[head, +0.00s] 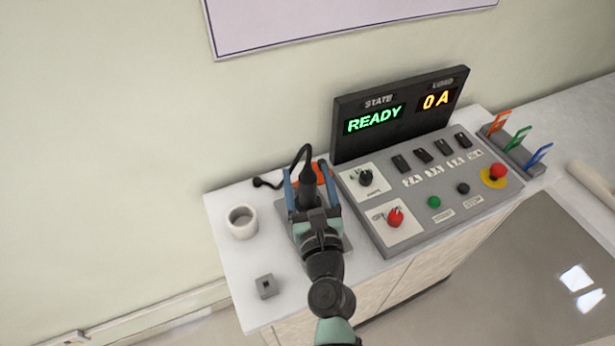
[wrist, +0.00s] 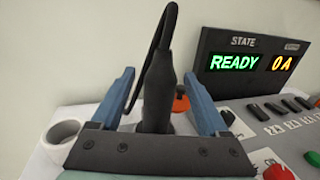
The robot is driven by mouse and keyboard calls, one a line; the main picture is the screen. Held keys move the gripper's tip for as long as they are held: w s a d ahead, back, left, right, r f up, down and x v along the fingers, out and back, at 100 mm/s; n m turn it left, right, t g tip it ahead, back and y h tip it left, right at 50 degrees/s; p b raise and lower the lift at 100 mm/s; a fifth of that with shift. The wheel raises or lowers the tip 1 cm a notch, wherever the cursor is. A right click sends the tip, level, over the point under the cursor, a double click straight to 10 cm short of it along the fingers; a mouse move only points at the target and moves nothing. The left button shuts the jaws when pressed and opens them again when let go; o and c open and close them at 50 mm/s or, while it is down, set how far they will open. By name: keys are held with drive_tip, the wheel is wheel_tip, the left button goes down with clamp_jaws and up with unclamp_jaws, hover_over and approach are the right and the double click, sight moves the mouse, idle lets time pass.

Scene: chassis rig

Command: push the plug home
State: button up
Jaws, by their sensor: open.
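A black plug (head: 307,182) with a cable rising from its top stands upright left of the control panel. In the wrist view the plug (wrist: 158,88) is between the two blue fingers of my gripper (wrist: 160,95), with a gap on each side. My gripper (head: 307,180) is open around the plug. In the head view, my wrist and gripper hide the plug's lower end and most of the grey base (head: 285,228) around it, so I cannot tell how deep the plug sits.
A grey control panel (head: 380,240) stands close on the right; its display (head: 400,112) reads READY and 0 A. A white cup (head: 241,222) stands left. A small grey block (head: 266,286) lies at the front. An orange thing (head: 320,172) is behind the plug.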

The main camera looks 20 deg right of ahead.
drive_tip(key=shift+s+f, duration=0.1)
drive_tip(key=shift+f, duration=0.2)
drive_tip(key=shift+s+a+f, duration=0.1)
drive_tip(key=shift+s+a, duration=0.05)
drive_tip(key=shift+s, duration=0.3)
drive_tip(key=b+v, duration=0.2)
drive_tip(key=v, duration=1)
drive_tip(key=shift+r, duration=0.4)
drive_tip(key=shift+w, duration=0.1)
